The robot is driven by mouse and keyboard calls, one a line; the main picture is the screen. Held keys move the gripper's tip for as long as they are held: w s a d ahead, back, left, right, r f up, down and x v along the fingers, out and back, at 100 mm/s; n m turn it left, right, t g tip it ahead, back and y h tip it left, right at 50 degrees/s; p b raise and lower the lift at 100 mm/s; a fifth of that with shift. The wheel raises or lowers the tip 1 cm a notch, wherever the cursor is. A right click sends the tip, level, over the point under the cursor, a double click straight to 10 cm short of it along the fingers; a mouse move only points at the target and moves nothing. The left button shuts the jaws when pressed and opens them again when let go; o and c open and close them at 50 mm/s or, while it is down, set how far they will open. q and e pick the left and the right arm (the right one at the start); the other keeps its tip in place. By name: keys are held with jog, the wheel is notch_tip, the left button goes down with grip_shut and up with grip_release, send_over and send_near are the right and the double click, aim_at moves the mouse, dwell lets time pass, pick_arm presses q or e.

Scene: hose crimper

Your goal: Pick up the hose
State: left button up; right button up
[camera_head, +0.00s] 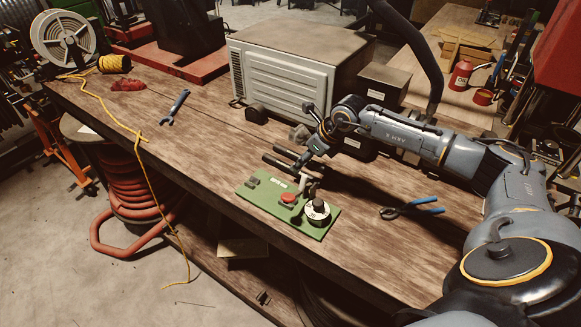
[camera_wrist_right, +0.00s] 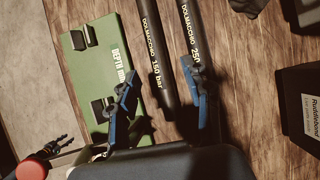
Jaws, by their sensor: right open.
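Two black hoses lie side by side on the wooden bench, just behind a green control panel (camera_head: 268,203). In the right wrist view one hose (camera_wrist_right: 158,50) reads "150 bar" and the other (camera_wrist_right: 190,28) reads "250". My right gripper (camera_wrist_right: 162,92) is open, with its two blue fingers apart. The 150 bar hose runs between the fingers in that view. The right finger overlaps the 250 hose; I cannot tell if it touches. My left gripper is not in view.
The green panel carries a red button (camera_head: 288,198) and a black dial (camera_head: 317,209). A large grey box (camera_head: 285,75) stands behind. Blue-handled pliers (camera_head: 412,207) lie at right.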

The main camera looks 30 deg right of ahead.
jog(key=shift+w+a+f+p, duration=0.35)
jog(key=shift+p, duration=0.45)
jog(key=p+x, duration=0.1)
jog(key=x, duration=0.2)
jog(key=shift+w+f, duration=0.15)
jog(key=shift+w, duration=0.1)
jog(key=shift+f, duration=0.25)
jog(key=shift+c, duration=1.1)
jog(key=c, duration=0.7)
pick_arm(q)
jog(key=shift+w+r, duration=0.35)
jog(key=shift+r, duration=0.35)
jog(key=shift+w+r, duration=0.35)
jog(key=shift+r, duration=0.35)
pick_arm(e)
jog(key=shift+r, duration=0.15)
grip_shut()
